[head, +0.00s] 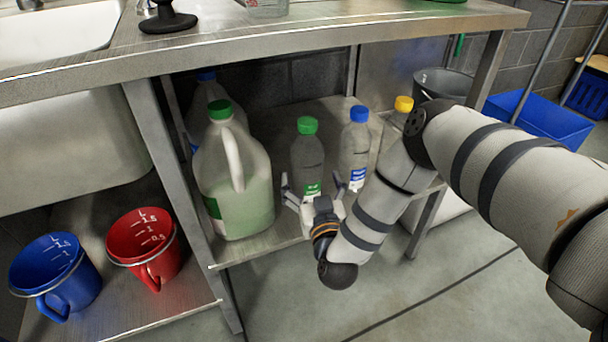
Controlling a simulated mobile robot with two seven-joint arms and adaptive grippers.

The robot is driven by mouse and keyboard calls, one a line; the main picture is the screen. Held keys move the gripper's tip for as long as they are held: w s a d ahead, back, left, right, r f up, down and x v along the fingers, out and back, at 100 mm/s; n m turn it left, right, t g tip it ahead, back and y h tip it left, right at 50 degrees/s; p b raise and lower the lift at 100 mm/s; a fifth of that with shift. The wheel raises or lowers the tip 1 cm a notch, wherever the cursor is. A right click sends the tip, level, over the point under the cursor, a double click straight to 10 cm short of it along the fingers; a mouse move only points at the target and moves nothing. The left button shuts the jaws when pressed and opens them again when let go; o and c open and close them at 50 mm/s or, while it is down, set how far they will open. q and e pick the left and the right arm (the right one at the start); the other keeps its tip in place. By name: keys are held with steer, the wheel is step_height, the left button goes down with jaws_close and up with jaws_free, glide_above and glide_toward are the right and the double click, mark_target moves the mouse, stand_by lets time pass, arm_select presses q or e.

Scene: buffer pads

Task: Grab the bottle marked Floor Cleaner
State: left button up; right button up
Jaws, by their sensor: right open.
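Several bottles stand on the steel shelf under the counter; their label text is too small to read. A small clear bottle with a green cap (307,155) stands in the middle, a green label low on its front. A similar bottle with a blue cap (355,150) stands to its right. A yellow-capped bottle (402,108) is further right, mostly hidden by my right arm. My right gripper (312,183) is open, its fingers spread to either side of the green-capped bottle's lower part. I cannot tell whether they touch it. My left gripper is out of view.
A large green-capped jug (238,180) stands left of the small bottles, with a blue-capped jug (206,90) behind it. The counter (330,25) overhangs the shelf (262,243). A table leg (172,170) separates the jugs from blue (55,270) and red (143,245) measuring pitchers.

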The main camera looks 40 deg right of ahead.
steer(key=b+x, duration=0.1)
steer(key=x, duration=0.4)
steer(key=shift+s+a, duration=0.1)
steer(key=c, duration=1.3)
steer(key=shift+r, duration=0.1)
